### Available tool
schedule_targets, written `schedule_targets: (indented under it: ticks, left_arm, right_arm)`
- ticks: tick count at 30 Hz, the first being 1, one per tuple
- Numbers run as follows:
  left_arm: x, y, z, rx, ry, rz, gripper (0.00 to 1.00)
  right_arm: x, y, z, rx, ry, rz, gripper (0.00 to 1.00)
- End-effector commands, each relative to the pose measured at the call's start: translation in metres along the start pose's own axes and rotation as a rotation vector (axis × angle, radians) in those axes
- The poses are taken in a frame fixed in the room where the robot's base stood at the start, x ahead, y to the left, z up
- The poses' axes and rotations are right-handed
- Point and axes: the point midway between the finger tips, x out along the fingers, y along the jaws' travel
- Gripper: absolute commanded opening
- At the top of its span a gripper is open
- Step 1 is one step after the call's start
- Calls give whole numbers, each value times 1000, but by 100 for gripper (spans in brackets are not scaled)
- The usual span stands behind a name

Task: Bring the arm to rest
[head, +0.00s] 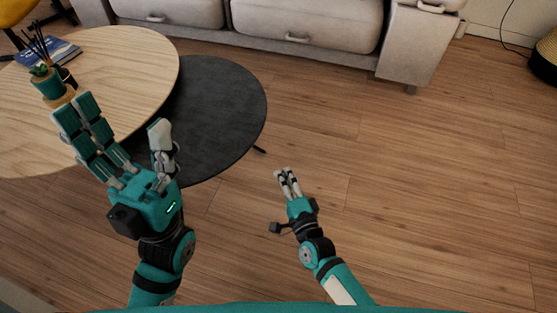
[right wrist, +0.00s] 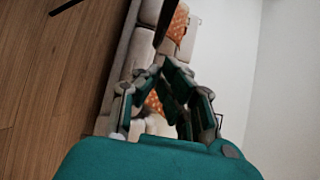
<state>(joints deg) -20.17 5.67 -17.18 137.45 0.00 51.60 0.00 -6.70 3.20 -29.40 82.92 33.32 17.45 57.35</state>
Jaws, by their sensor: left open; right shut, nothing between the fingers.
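My left gripper (head: 118,137) is teal with pale fingertips and is open and empty. In the head view it is raised over the left side, in front of the tables. My right gripper (head: 286,172) is smaller in the head view, over the wood floor right of the dark table. Its fingers are shut with nothing between them. The right wrist view shows its fingers (right wrist: 165,75) meeting in front of a pale sofa, tilted in that picture.
A round light wood table (head: 130,62) holds a green pot (head: 48,84), a dark reed holder and a blue book (head: 50,51). A lower dark round table (head: 225,115) stands beside it. A pale sofa (head: 300,16) lines the back. The floor (head: 430,190) at right is clear.

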Motion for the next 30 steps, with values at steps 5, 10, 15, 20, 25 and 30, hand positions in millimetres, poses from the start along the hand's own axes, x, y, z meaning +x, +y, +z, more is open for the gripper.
schedule_targets:
  ticks: [5,10,15,20,25,30]
  left_arm:
    - [5,0,-1,0,0,1,83]
    - [5,0,-1,0,0,1,83]
    - [6,0,-2,0,3,2,83]
    - [6,0,-2,0,3,2,83]
    - [5,0,-1,0,2,2,83]
    - [5,0,-1,0,2,2,83]
  right_arm:
    - [-15,-1,0,1,0,-1,0]
    - [-16,0,0,0,0,-1,0]
    - [-16,-24,-5,-59,19,-61,0]
    - [-25,-113,-26,-294,118,-280,0]
    - [-67,-235,-50,-634,334,-563,0]
    - [-123,-326,-62,-908,572,-764,0]
